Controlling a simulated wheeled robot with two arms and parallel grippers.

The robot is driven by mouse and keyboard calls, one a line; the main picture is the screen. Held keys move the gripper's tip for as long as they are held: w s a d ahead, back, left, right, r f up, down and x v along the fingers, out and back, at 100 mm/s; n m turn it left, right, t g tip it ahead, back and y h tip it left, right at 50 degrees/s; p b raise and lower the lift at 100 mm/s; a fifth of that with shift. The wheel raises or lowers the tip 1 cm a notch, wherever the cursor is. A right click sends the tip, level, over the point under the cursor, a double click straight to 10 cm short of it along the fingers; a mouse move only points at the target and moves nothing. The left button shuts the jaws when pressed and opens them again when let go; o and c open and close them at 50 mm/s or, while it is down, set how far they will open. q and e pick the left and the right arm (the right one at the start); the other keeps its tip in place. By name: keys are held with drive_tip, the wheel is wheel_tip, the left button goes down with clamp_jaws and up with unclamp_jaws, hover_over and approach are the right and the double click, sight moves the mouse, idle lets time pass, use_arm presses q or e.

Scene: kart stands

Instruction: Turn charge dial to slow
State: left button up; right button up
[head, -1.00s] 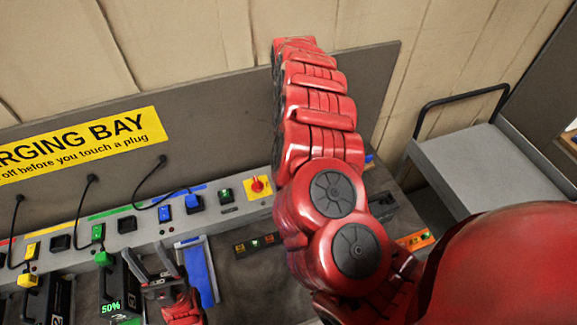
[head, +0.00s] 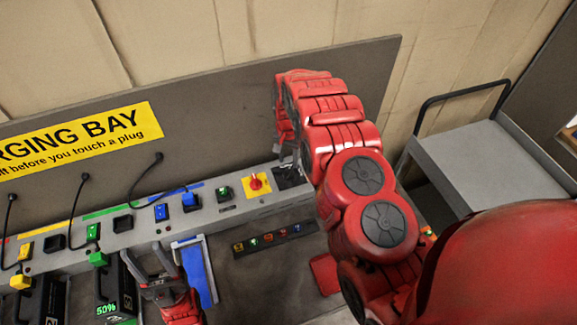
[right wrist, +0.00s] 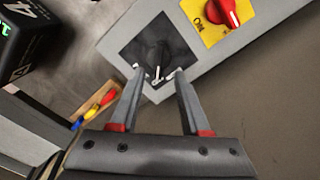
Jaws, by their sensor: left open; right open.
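The charge dial (right wrist: 155,52) is a dark knob on a black square plate (right wrist: 137,48) at the right end of the grey charging strip. In the head view the plate (head: 291,183) is partly hidden by my right arm. My right gripper (right wrist: 159,73) is open, its fingertips at the near edge of the dial plate, either side of a small pale pointer or mark. I cannot tell if they touch the dial. Its markings are not readable. My left gripper (head: 143,252) is open and empty, low in the head view, left of the blue panel.
A red rotary switch on a yellow plate (head: 256,184) sits just left of the dial. Colored plugs and cables line the strip (head: 140,228). Battery packs (head: 112,290) stand at lower left. A grey cart (head: 480,165) stands at right.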

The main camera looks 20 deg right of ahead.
sight(289, 169)
drive_tip(key=f, duration=0.1)
drive_tip(key=f+p, duration=0.1)
drive_tip(key=f, duration=0.1)
drive_tip(key=shift+s+d+f, duration=0.1)
drive_tip(key=shift+s+f, duration=0.15)
drive_tip(key=shift+f, duration=0.05)
drive_tip(key=shift+w+f+p, duration=0.15)
drive_tip(key=shift+f+p, duration=0.15)
drive_tip(key=shift+f, duration=0.3)
clamp_jaws()
